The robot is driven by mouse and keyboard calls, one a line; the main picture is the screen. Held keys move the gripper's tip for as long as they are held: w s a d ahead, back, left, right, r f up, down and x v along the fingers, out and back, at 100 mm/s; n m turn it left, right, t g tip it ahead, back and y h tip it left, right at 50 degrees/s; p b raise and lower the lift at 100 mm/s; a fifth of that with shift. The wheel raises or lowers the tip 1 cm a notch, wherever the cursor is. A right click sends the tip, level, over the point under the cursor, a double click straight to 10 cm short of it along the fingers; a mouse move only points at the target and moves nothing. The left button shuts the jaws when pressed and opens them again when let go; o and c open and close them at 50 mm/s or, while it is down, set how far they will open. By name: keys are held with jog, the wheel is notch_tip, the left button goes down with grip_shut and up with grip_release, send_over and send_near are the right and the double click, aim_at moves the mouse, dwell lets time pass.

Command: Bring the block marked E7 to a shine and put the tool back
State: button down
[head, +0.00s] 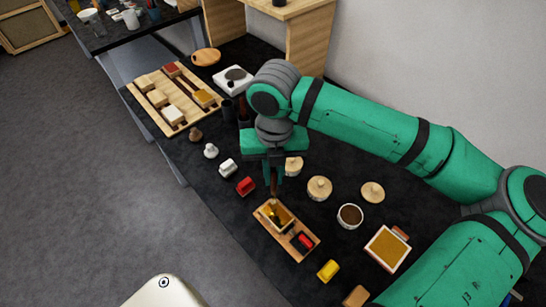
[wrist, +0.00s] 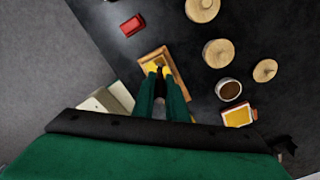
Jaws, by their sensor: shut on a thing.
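My gripper (head: 274,182) is shut on a slim dark tool (head: 274,192), pointing down over the small wooden tray (head: 268,232). In the tray sits a block with a gold-yellow top (head: 283,222); the tool's lower end is at this block, but I cannot tell whether it touches. No E7 mark is readable. In the wrist view my gripper (wrist: 160,76) reaches over the yellow block (wrist: 152,67), and the fingers hide part of the block and most of the tool. A dark upright holder (head: 228,110) stands near the rack, partly behind my arm.
A wooden rack (head: 143,88) with several blocks lies at the far left. Red (head: 246,186) and white (head: 228,168) pieces line the front edge. Lidded round pots (head: 319,188), a cup of brown stuff (head: 350,216) and a gold-filled box (head: 388,248) stand right of the tray.

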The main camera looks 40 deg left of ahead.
jog(key=shift+r, duration=3.1)
jog(key=shift+w, duration=0.1)
